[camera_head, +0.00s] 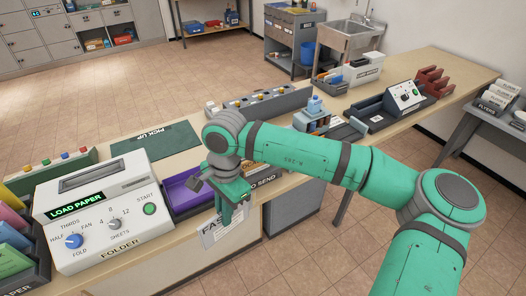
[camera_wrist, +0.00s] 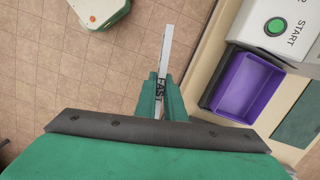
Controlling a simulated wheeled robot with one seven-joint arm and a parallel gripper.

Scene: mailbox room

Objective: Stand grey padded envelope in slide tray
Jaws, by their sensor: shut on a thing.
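My gripper (camera_head: 233,210) is in front of the counter's front edge, pointing down. It is shut on a thin pale envelope (camera_head: 216,236) that hangs below the fingers, with large letters beginning "FA" on its face. A purple open tray (camera_head: 186,192) sits in a dark frame beside the folder machine. It looks empty in the wrist view (camera_wrist: 245,85). No label shows whether it is the slide tray.
The folder machine (camera_head: 105,215) stands left of the purple tray. A green "PICK UP" mat (camera_head: 155,139) lies behind it. A "TO SEND" holder (camera_head: 262,179) is partly hidden by my arm. A long grey organiser (camera_head: 265,103) stands at the counter's back.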

